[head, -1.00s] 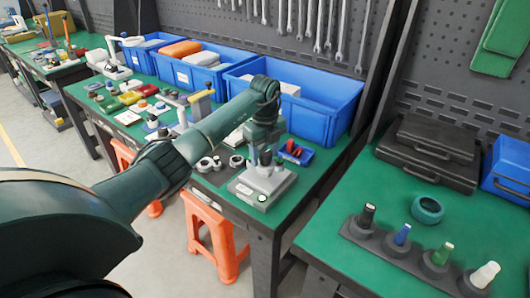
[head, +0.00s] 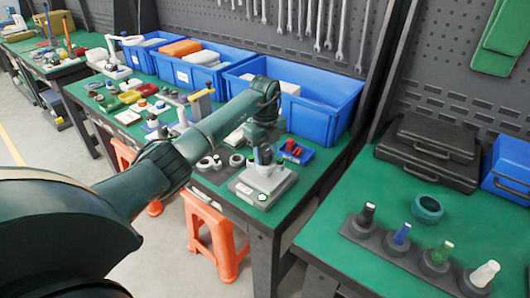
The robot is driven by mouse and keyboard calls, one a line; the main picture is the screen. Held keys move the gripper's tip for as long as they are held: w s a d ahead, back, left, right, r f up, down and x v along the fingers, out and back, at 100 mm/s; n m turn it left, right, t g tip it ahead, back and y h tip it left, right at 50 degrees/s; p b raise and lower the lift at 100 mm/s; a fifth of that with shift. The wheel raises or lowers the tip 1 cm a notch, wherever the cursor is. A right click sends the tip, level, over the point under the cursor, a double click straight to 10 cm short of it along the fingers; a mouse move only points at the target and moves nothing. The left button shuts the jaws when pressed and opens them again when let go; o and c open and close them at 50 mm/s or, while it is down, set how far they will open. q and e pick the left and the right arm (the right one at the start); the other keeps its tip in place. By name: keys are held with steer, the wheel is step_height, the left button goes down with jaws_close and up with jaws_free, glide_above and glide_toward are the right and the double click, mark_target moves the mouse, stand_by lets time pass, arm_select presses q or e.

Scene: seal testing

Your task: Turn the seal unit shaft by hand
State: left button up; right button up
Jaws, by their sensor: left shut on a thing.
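The seal unit (head: 262,187) is a light grey block on a base plate. It stands near the front edge of the green bench, with a round pale button at its front corner. My left arm reaches in from the left, and my left gripper (head: 264,157) points down over the top of the unit. Its fingers are shut at the unit's upper part, where the shaft is; the shaft itself is mostly hidden by the fingers. My right gripper is not in view.
Blue bins (head: 330,115) line the back of the bench. Rings (head: 205,163) and a small blue tray (head: 296,151) lie beside the unit. An orange stool (head: 212,235) stands below. A second bench at right holds a dark rack (head: 378,240), a teal ring (head: 427,209) and black cases (head: 428,152).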

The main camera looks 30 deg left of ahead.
arm_select(q)
steer(key=shift+m, duration=3.6)
steer(key=shift+w+m+b, duration=0.1)
steer(key=shift+m+b, duration=0.35)
steer(key=shift+m, duration=1.05)
steer(key=shift+d+m+b, duration=0.1)
steer(key=shift+m+b, duration=0.2)
steer(key=shift+m, duration=3.2)
steer(key=shift+d+m+b, duration=0.1)
steer(key=shift+m+b, duration=0.45)
steer(key=shift+m, duration=1.95)
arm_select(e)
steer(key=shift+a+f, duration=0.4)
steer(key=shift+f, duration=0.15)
arm_select(q)
steer(key=shift+m, duration=0.6)
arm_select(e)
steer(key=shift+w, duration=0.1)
